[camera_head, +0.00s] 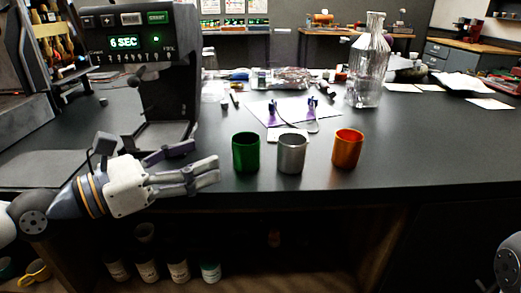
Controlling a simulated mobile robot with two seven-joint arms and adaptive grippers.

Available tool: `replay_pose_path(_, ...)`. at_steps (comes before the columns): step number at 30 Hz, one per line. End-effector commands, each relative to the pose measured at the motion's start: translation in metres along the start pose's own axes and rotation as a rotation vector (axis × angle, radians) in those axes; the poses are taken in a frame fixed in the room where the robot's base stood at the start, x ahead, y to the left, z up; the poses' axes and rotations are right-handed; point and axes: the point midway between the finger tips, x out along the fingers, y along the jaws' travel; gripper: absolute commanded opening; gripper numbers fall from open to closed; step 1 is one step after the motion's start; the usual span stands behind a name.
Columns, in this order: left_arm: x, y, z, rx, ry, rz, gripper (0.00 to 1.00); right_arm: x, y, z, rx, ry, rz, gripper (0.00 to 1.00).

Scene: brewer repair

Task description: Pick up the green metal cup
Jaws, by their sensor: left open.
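The green metal cup (246,153) stands upright near the front edge of the dark counter. A silver cup (291,154) stands just to its right, and an orange cup (347,149) stands farther right. My left gripper (203,168) is open and empty, to the left of the green cup, with its fingers pointing right towards it. A small gap shows between the fingertips and the cup. Part of my right arm shows at the lower right edge; its gripper is out of view.
A brewer (151,75) with a lit display stands at the left, behind my left gripper. A glass bottle (367,62) stands at the back right. Papers, purple parts and a cable (318,126) lie behind the cups. Shelves with containers (178,270) are below the counter.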

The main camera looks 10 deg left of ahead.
Motion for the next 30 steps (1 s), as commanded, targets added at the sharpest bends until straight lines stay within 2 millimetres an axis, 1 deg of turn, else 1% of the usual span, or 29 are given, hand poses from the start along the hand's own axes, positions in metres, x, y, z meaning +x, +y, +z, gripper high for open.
replay_pose_path(1,0.008,-0.002,0.004,0.007,0.0,-0.005,0.66,-0.006,0.0,-0.003,0.0,0.015,-0.001,0.4)
replay_pose_path(2,0.014,-0.002,0.004,0.008,0.003,-0.002,0.66,-0.008,-0.001,-0.004,0.0,0.02,-0.001,0.4)
replay_pose_path(3,0.023,-0.002,0.0,0.006,0.005,-0.004,0.66,-0.004,0.0,-0.002,0.0,0.01,-0.001,0.4)
replay_pose_path(6,0.042,-0.001,-0.003,0.004,0.008,-0.002,0.66,0.001,0.0,0.001,0.0,-0.004,0.0,0.4)
replay_pose_path(11,0.061,-0.001,-0.005,0.002,0.008,0.0,0.66,0.007,0.0,0.004,0.0,-0.018,0.001,0.4)
replay_pose_path(15,0.088,-0.004,-0.014,-0.001,0.012,-0.002,0.66,0.019,0.001,0.01,-0.001,-0.051,0.002,0.4)
replay_pose_path(18,0.104,-0.003,-0.012,0.002,0.009,-0.001,0.66,0.023,0.001,0.012,-0.001,-0.06,0.003,0.4)
replay_pose_path(21,0.11,-0.003,-0.009,0.002,0.006,0.001,0.66,0.024,0.001,0.012,-0.001,-0.061,0.003,0.4)
replay_pose_path(26,0.11,-0.003,-0.007,0.003,0.003,0.001,0.66,0.022,0.001,0.011,-0.001,-0.058,0.003,0.4)
replay_pose_path(27,0.11,-0.003,-0.007,0.003,0.003,0.001,0.61,0.022,0.001,0.011,-0.002,-0.058,0.003,0.4)
replay_pose_path(28,0.109,-0.003,-0.007,0.003,0.003,0.001,0.55,0.022,0.001,0.011,-0.002,-0.058,0.003,0.4)
replay_pose_path(29,0.109,-0.003,-0.006,0.004,0.003,0.001,0.48,0.022,0.001,0.011,-0.002,-0.058,0.003,0.4)
replay_pose_path(30,0.109,-0.003,-0.006,0.003,0.003,0.001,0.39,0.022,0.001,0.011,-0.002,-0.058,0.003,0.4)
